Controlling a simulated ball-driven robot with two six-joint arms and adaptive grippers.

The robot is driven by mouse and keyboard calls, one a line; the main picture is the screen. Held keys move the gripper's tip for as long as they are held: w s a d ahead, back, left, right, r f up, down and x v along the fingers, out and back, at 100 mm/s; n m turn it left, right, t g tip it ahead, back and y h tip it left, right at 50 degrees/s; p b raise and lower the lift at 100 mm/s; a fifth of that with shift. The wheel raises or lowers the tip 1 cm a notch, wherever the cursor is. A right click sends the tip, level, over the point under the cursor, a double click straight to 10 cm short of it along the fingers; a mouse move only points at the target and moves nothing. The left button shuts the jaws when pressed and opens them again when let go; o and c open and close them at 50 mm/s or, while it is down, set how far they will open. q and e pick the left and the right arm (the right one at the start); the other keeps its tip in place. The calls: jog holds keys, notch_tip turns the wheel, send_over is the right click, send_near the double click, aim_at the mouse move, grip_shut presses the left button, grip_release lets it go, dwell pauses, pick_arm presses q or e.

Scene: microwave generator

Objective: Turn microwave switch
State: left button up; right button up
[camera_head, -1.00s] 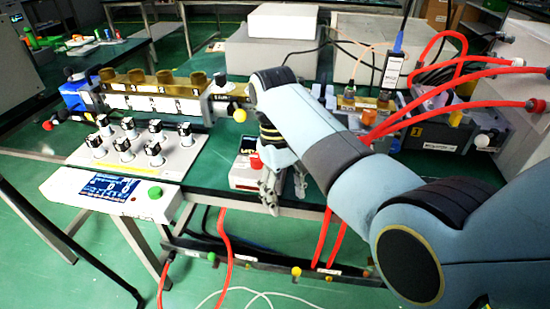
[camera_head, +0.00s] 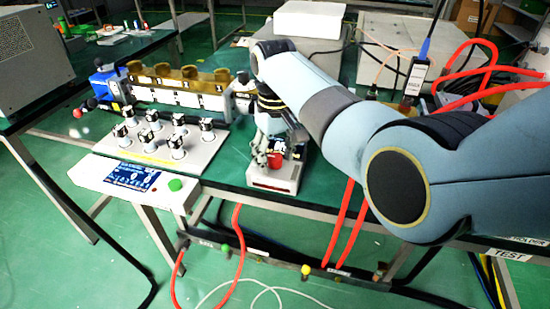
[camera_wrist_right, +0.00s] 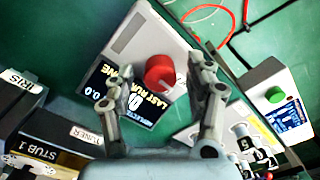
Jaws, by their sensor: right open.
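The switch is a red round knob (camera_wrist_right: 160,73) on a small white box (camera_wrist_right: 149,32) with a dark display (camera_wrist_right: 128,92) reading "LAST RUN TIME". In the head view the box (camera_head: 274,182) sits near the table's front edge, and the red knob (camera_head: 274,161) is partly hidden by my fingers. My right gripper (camera_head: 277,152) hangs over the box, pointing down. In the right wrist view its fingers (camera_wrist_right: 155,88) are open and empty, with the knob appearing between and just beyond the tips. I cannot tell whether they touch it. My left gripper is out of view.
A white control panel (camera_head: 207,146) with several black-topped knobs stands left of the box. A screen unit with a green button (camera_head: 175,185) is in front of it. A brass waveguide row (camera_head: 180,76) lies behind. Red hoses (camera_head: 340,222) hang right of the box.

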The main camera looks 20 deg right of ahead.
jog(key=shift+f, duration=0.25)
grip_shut()
